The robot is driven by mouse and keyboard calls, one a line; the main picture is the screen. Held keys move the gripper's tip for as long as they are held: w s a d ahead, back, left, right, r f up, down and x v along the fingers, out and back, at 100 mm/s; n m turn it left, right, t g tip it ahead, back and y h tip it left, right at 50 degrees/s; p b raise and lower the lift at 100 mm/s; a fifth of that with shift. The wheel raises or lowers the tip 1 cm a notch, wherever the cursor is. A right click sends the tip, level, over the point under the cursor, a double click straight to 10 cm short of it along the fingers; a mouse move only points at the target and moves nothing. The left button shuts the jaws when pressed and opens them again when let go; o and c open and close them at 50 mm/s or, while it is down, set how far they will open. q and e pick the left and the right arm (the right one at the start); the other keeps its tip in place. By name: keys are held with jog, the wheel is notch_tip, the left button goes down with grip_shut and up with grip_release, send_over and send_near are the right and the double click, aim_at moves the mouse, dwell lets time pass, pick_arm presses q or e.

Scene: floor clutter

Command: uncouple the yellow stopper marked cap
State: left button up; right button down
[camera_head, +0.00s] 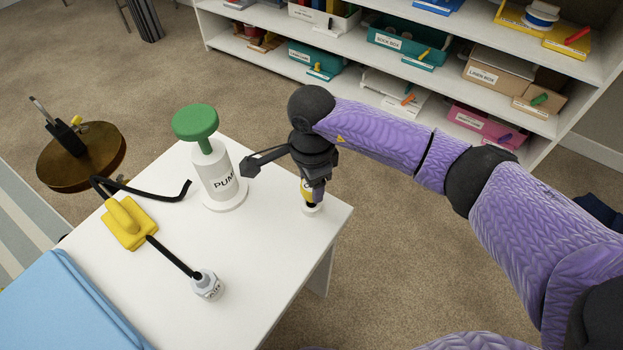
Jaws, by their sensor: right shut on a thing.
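My right gripper (310,188) points down at the right corner of the white table and is shut on the yellow stopper (306,194). Only a small part of the stopper shows between and below the dark fingers, with a bit of dark lettering that I cannot read. A small white round piece (312,209) is right under it on the table. I cannot tell whether the stopper is seated on this piece or apart from it. My left gripper is not in view.
A white pump (220,180) with a green knob stands left of my right gripper. A yellow block (128,223) with black hoses, a grey fitting (208,286) and a blue folder (70,305) are on the white table (265,262). Shelves with boxes stand behind.

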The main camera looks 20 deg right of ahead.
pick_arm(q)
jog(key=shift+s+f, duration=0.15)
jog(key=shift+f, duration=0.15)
pick_arm(e)
jog(key=shift+f, duration=0.4)
jog(key=shift+f+b, duration=0.4)
jog(key=shift+b, duration=0.15)
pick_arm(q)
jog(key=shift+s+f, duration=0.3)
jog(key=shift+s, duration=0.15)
pick_arm(e)
jog(key=shift+f, duration=0.1)
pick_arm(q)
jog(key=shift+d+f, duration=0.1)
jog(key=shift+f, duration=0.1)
pick_arm(e)
jog(key=shift+f, duration=0.2)
pick_arm(q)
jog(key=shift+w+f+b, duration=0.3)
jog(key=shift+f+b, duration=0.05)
jog(key=shift+b, duration=0.2)
pick_arm(e)
jog(key=shift+f, duration=0.4)
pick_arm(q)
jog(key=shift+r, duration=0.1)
pick_arm(e)
jog(key=shift+c, duration=0.2)
grip_release()
